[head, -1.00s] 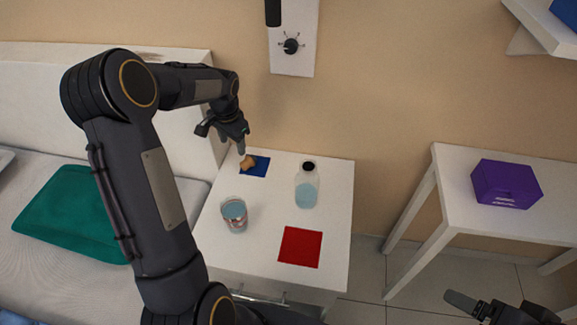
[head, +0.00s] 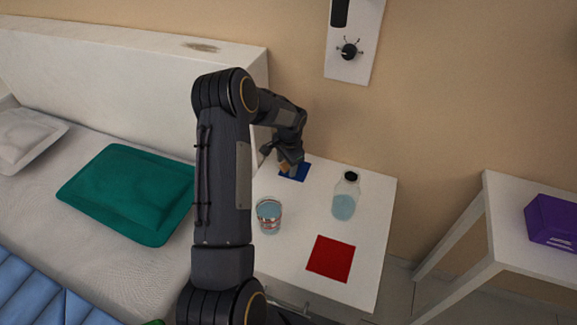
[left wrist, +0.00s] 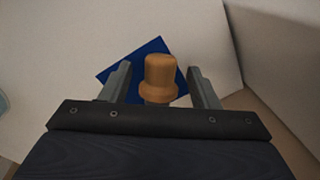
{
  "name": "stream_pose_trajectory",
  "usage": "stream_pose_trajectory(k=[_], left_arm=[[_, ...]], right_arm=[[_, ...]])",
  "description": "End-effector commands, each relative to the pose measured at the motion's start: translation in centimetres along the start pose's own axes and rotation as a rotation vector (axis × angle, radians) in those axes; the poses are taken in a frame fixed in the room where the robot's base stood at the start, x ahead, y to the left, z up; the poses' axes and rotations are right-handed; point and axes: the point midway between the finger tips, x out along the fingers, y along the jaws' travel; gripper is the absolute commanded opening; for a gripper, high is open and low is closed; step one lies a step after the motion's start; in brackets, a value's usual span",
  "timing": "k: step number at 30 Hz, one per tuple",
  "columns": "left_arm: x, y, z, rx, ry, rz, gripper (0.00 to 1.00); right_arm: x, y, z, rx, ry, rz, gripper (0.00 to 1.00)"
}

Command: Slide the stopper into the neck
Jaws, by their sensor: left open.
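The stopper (left wrist: 160,72) is a tan, cork-like piece with a wider collar, standing on or over a blue square (left wrist: 137,60) in the left wrist view. My left gripper (left wrist: 157,84) is open, with one finger on each side of the stopper and a gap showing at both sides. In the head view my left gripper (head: 288,166) is at the blue square (head: 300,172) at the table's back left, and the stopper is mostly hidden. The clear bottle (head: 344,203) stands upright to the right, with pale blue liquid and a dark neck top (head: 351,177). My right gripper is out of view.
A glass of bluish liquid (head: 268,216) stands at the white table's (head: 300,225) left side. A red square (head: 331,258) lies in front of the bottle. A bed with a green cushion (head: 130,195) is left; a purple box (head: 552,220) sits on another table right.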

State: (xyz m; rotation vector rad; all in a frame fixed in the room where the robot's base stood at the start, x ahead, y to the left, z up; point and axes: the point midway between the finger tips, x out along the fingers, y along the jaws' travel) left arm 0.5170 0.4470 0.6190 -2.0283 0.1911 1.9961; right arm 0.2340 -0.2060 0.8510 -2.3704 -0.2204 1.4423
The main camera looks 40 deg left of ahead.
Motion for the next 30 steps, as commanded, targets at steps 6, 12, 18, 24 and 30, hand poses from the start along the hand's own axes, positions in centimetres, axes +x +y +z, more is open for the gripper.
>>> stream_pose_trajectory(k=[6,12,18,24,30], left_arm=[[-0.1,0.0,0.0,0.0,0.001,0.0,0.46],[-0.1,0.0,0.0,-0.001,0.0,0.0,0.2],[-0.1,0.0,0.0,-0.001,0.001,0.0,0.04],[-0.4,0.0,0.0,-0.001,0.001,0.0,0.04],[-2.3,-0.3,-0.1,-0.002,0.003,-0.002,0.04]], right_arm=[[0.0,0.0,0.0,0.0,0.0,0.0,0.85],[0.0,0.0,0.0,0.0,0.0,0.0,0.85],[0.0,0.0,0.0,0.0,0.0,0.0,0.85],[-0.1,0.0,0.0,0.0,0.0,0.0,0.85],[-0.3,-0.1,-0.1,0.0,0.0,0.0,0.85]])
